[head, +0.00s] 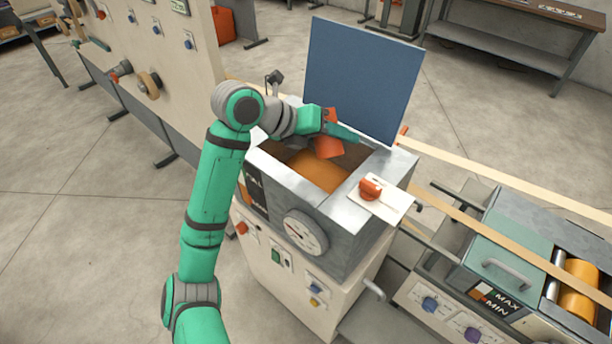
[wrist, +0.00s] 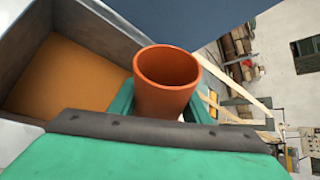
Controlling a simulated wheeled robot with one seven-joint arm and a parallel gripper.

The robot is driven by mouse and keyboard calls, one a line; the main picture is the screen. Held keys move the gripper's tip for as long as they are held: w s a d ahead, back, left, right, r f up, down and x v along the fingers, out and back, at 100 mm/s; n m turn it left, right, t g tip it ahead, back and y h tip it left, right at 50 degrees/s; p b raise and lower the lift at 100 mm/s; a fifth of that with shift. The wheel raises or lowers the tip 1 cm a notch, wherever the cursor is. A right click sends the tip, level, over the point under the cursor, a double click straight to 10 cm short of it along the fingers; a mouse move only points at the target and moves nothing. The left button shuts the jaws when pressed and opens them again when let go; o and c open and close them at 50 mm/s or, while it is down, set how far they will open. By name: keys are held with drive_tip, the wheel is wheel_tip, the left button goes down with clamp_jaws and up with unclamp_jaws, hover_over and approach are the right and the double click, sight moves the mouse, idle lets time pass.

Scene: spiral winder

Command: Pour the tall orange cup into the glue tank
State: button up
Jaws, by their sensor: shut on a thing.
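The tall orange cup (head: 328,147) is held over the open glue tank (head: 278,178) in the head view. My gripper (head: 335,131) is shut around the cup's side, and parts of the cup show above and below the green finger. In the wrist view the cup (wrist: 167,95) stands between the green fingers, its open mouth facing the camera and its inside wall visible. The cup looks tilted in the head view. The tank holds orange-brown glue (head: 312,170), also seen in the wrist view (wrist: 70,78). No stream shows; the cup's bottom is hidden.
The tank's blue lid (head: 362,75) stands open behind it. A short orange object (head: 370,188) rests on a white plate at the tank's right front corner. A dial (head: 306,232) is on the front. Wooden strips and a second machine (head: 510,255) lie to the right.

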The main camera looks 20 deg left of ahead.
drive_tip(key=shift+w+a+r+m+t+y, duration=0.1)
drive_tip(key=shift+w+a+m+t+y, duration=0.2)
drive_tip(key=shift+m+t+y, duration=0.3)
drive_tip(key=m+t, duration=0.1)
drive_tip(key=w+m+t+y, duration=0.1)
drive_tip(key=shift+a+f+t, duration=0.15)
drive_tip(key=shift+f+t, duration=0.05)
drive_tip(key=shift+t, duration=0.1)
drive_tip(key=shift+w, duration=0.1)
drive_tip(key=shift+w+a+f+m+t+y, duration=0.2)
drive_tip(key=shift+w+a+m+t+y, duration=0.1)
drive_tip(key=shift+w+a+m+t, duration=0.25)
drive_tip(key=shift+s, duration=0.1)
